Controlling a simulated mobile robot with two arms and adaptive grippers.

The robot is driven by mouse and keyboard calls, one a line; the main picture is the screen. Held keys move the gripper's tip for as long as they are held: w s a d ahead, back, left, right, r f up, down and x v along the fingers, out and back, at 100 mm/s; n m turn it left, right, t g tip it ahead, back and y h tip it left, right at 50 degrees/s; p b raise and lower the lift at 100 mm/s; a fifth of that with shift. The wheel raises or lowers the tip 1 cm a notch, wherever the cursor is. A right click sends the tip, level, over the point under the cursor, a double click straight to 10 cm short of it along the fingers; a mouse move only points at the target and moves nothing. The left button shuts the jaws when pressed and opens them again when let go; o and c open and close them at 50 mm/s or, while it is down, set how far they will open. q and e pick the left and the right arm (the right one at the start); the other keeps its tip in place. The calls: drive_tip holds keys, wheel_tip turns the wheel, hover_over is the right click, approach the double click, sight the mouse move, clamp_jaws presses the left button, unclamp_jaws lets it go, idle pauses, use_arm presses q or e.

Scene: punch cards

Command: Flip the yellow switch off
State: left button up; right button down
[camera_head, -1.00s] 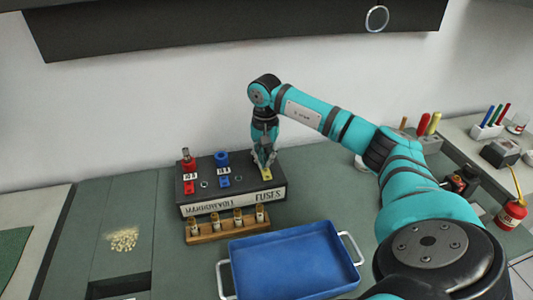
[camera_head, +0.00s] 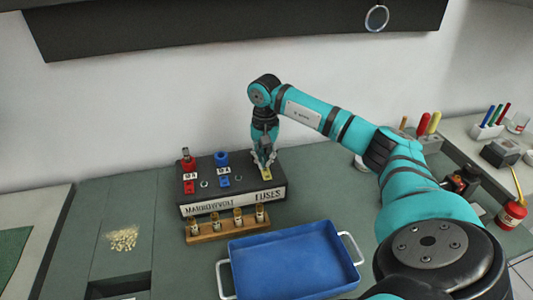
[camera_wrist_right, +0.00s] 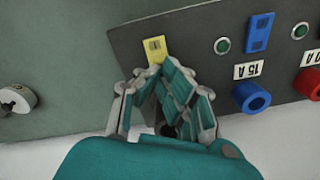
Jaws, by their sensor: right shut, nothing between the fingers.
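The yellow switch (camera_head: 267,174) is at the right end of the dark fuse box's (camera_head: 205,171) sloping top panel. It also shows in the right wrist view (camera_wrist_right: 154,44) as a yellow plate with a small dark mark. Its setting cannot be told. My right gripper (camera_head: 265,163) is shut and empty, its fingertips right at the switch and partly covering it. In the right wrist view the fingertips (camera_wrist_right: 163,66) overlap the switch's near edge; whether they touch it is unclear. My left gripper is not in view.
A red switch (camera_head: 189,187) and a blue switch (camera_head: 224,181) share the panel, with red and blue round parts behind them. A wooden fuse rack (camera_head: 228,228) and a blue tray (camera_head: 293,262) stand in front. A red oil can (camera_head: 511,214) is at right.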

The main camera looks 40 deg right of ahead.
sight(265, 170)
drive_tip(key=shift+f+b, duration=0.7)
drive_tip(key=shift+f, duration=0.4)
idle(0.3)
drive_tip(key=shift+r, duration=0.15)
drive_tip(key=shift+r+p, duration=2.4)
drive_tip(key=shift+r, duration=1)
